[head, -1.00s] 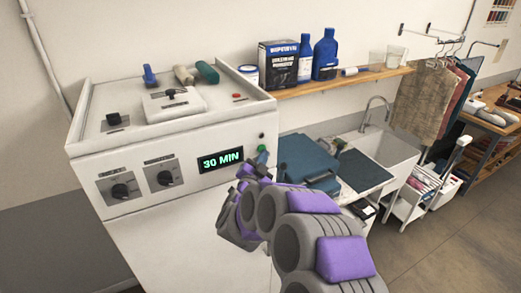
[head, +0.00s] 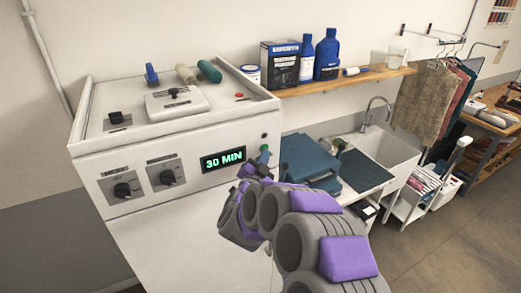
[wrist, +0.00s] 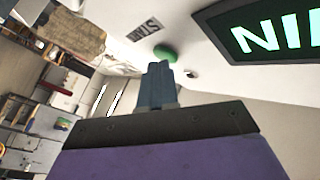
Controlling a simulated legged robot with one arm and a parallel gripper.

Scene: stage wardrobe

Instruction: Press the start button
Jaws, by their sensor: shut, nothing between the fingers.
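The green start button (head: 264,149) sits on the right end of the white machine's front panel, just right of the lit "30 MIN" display (head: 223,160). In the wrist view the button (wrist: 166,52) is a green dome beside a partly visible label. My gripper (head: 264,158) is shut and empty, right by the button in the head view. In the wrist view its blue-grey fingers (wrist: 159,72) point at the button, with their tips just below it. I cannot tell whether they touch it.
Two dials (head: 166,178) are on the panel's left. A small dark knob (head: 264,136) is above the button. A teal case (head: 309,160) and a sink (head: 388,150) stand to the right, below a shelf (head: 345,82) with bottles.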

